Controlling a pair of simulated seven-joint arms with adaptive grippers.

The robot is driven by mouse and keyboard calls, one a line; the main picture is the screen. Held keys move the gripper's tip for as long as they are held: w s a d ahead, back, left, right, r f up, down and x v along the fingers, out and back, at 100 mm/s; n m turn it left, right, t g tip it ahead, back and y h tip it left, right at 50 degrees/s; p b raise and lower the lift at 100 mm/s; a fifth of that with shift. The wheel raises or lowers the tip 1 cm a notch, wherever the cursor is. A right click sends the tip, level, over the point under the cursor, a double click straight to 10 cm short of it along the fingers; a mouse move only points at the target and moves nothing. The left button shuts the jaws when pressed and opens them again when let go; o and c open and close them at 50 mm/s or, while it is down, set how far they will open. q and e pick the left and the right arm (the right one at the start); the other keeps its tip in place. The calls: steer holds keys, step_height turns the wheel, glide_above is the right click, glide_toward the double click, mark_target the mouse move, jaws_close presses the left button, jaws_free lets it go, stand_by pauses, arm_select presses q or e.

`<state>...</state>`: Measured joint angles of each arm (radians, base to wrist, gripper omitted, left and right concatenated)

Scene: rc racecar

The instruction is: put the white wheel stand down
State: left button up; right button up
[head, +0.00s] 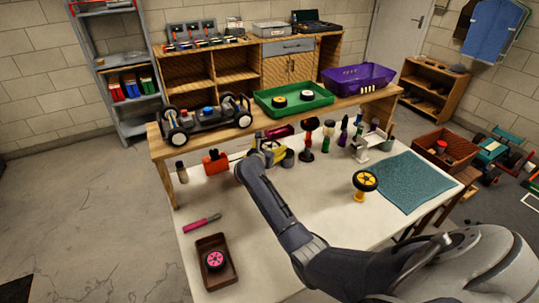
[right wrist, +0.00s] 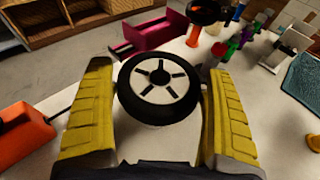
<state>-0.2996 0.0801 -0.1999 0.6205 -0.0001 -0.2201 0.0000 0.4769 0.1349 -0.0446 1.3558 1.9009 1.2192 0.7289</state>
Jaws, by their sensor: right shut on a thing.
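The white wheel stand shows in the right wrist view as a black tyre with a white five-spoke hub (right wrist: 160,80), seen from above. Any post or base under the wheel is mostly hidden. The yellow fingers of my right gripper (right wrist: 160,95) stand on both sides of it and are shut on it. In the head view my right gripper (head: 268,154) is over the far left part of the white table (head: 255,215). Whether the stand touches the table I cannot tell. My left gripper is not in view.
An orange-red box (head: 215,163) stands left of the gripper, and a magenta holder (right wrist: 150,35) just beyond. Several bottles and tools stand to the right, with a yellow wheel on a yellow stand (head: 360,192) and a teal mat (head: 412,182). The table's near middle is clear.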

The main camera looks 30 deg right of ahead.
steer(key=shift+f, duration=1.6)
steer(key=shift+f, duration=0.2)
steer(key=o, duration=1)
steer(key=shift+r, duration=0.1)
steer(key=v, duration=1.2)
